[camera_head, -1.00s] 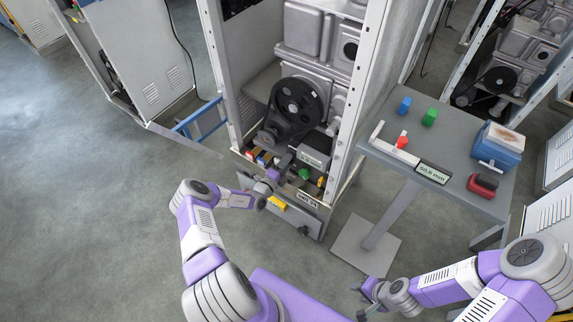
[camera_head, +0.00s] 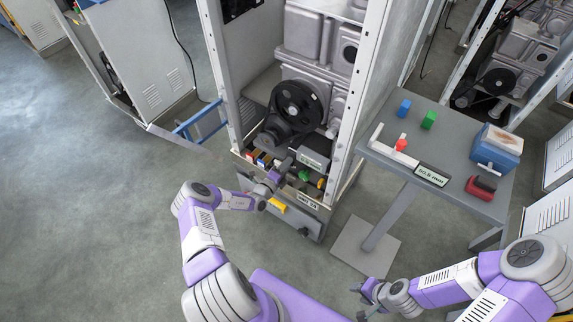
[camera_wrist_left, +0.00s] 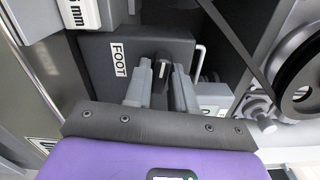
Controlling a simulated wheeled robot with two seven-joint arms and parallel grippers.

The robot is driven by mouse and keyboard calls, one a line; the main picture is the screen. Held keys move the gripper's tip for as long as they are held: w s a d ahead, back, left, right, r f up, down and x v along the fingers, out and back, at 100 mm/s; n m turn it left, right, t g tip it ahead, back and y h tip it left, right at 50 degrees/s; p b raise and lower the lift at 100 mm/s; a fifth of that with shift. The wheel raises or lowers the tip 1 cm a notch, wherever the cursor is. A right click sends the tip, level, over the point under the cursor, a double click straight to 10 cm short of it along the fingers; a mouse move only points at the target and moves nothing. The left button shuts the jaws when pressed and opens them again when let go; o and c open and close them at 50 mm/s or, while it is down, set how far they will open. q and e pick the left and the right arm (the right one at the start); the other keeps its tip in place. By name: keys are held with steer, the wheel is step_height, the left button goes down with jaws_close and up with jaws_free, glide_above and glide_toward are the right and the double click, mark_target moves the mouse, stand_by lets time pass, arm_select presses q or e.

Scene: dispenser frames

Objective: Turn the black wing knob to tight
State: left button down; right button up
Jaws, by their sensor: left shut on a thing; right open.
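The black wing knob (camera_wrist_left: 161,70) shows in the left wrist view, standing up from a dark grey block (camera_wrist_left: 100,60) with a white "FOOT" label. A pale mark is on the knob. My left gripper (camera_wrist_left: 160,82) has its two grey fingers on either side of the knob, shut on it. In the head view the left gripper (camera_head: 281,168) reaches into the lower front of the machine cabinet, and the knob cannot be made out there. My right gripper (camera_head: 363,298) is open and empty at the bottom, over the floor.
A black pulley (camera_head: 297,107) with a belt is just above the left gripper. Small coloured parts and a yellow piece (camera_head: 278,208) lie around the cabinet's lower front. A grey side table (camera_head: 385,150) at right holds blocks, a gauge and a blue box (camera_head: 497,150).

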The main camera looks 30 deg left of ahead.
arm_select(q)
steer(key=m+p, duration=0.1)
steer(key=m, duration=0.2)
steer(key=shift+r+m, duration=0.1)
steer(key=shift+m, duration=0.2)
steer(key=m+p, duration=0.2)
steer(key=m, duration=0.2)
steer(key=shift+m, duration=0.3)
steer(key=m+p, duration=0.1)
steer(key=m, duration=0.3)
steer(key=shift+p, duration=0.35)
steer(key=shift+m+p, duration=0.6)
steer(key=shift+m, duration=1.5)
steer(key=c, duration=1.1)
jaws_free()
steer(key=shift+s, duration=0.15)
